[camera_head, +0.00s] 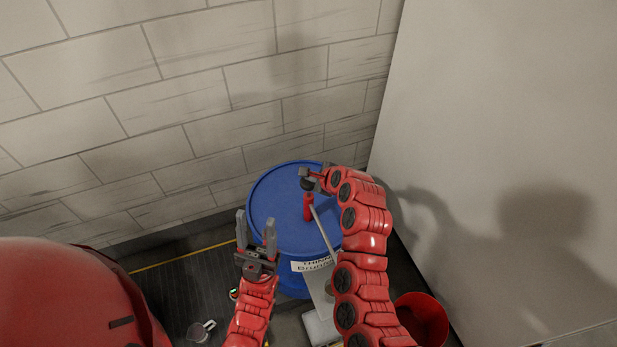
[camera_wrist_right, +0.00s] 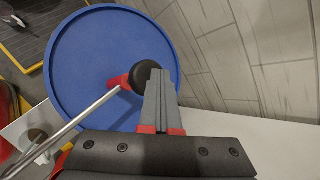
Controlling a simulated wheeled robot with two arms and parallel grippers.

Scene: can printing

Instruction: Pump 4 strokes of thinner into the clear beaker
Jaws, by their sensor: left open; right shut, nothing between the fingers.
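A blue drum (camera_head: 270,205) with a THINNER label (camera_head: 312,265) stands by the wall. Its red hand pump (camera_head: 308,208) has a black knob (camera_wrist_right: 145,75) and a long metal spout (camera_head: 325,230) pointing toward me. My right gripper (camera_head: 314,172) is shut and empty at the knob; its fingertips overlap the knob in the right wrist view (camera_wrist_right: 154,78), and I cannot tell whether they press it. My left gripper (camera_head: 256,228) is open and empty, in front of the drum's left side. A clear vessel, probably the beaker (camera_wrist_right: 36,136), is near the spout; my right arm mostly hides it in the head view.
A clear jug with a handle (camera_head: 199,331) stands at the lower left on the dark ribbed mat (camera_head: 180,290). A red bucket (camera_head: 422,318) is right of my right arm. The brick wall (camera_head: 190,110) and grey panel (camera_head: 500,130) close off the back and right.

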